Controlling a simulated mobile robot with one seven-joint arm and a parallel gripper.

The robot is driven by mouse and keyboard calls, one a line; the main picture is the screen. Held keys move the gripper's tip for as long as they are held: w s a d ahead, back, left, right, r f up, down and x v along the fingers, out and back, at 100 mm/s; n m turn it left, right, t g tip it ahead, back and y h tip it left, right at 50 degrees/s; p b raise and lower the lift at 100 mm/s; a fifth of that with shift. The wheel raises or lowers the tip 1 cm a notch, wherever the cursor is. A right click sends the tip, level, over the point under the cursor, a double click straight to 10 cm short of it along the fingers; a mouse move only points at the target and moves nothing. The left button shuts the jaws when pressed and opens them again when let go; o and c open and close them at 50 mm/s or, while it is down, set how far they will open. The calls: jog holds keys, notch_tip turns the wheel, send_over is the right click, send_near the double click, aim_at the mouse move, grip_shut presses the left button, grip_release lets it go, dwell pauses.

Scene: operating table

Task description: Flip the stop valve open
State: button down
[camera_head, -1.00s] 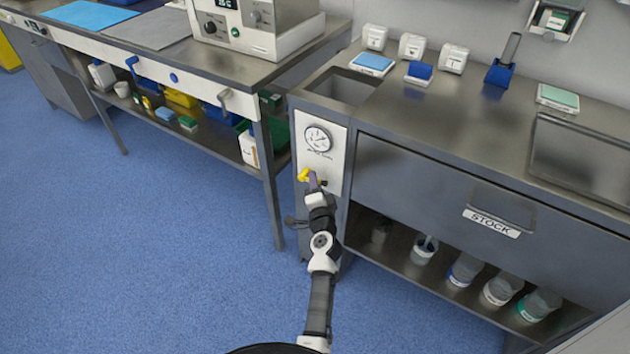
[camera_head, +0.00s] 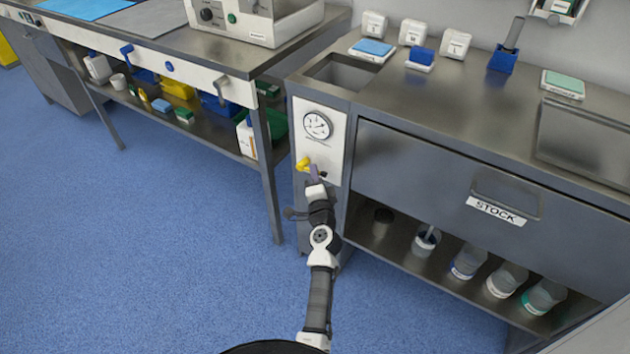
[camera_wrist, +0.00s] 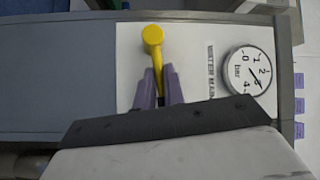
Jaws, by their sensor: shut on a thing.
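The stop valve's yellow handle (camera_head: 303,164) is on the white panel (camera_head: 334,127) at the front of the right-hand counter, below the round pressure gauge (camera_head: 317,125). In the wrist view the yellow handle (camera_wrist: 153,38) has a round knob and a narrower lever that runs down between my fingers. My gripper (camera_wrist: 160,88) has two purple fingers, closed on the lever from both sides. In the head view my gripper (camera_head: 314,173) reaches the panel just below and right of the yellow knob. The fingertips and the valve's pivot are partly hidden.
The panel carries a "WATER MAIN" label (camera_wrist: 211,70). A STOCK drawer (camera_head: 440,170) and an open shelf with several bottles lie to the right. A bench leg (camera_head: 267,175) stands close on the left. Open blue floor (camera_head: 130,250) lies further left.

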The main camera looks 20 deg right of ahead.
jog(key=f+m+b, duration=0.1)
jog(key=b, duration=0.2)
jog(key=shift+t+b, duration=0.3)
jog(key=shift+m+h+b, duration=0.3)
jog(key=shift+b, duration=0.35)
jog(key=shift+r+t, duration=0.1)
jog(key=shift+t, duration=0.2)
jog(key=c, duration=1.5)
grip_release()
jog(key=shift+r, duration=0.1)
notch_tip(320, 180, up, 20)
jog(key=p, duration=0.9)
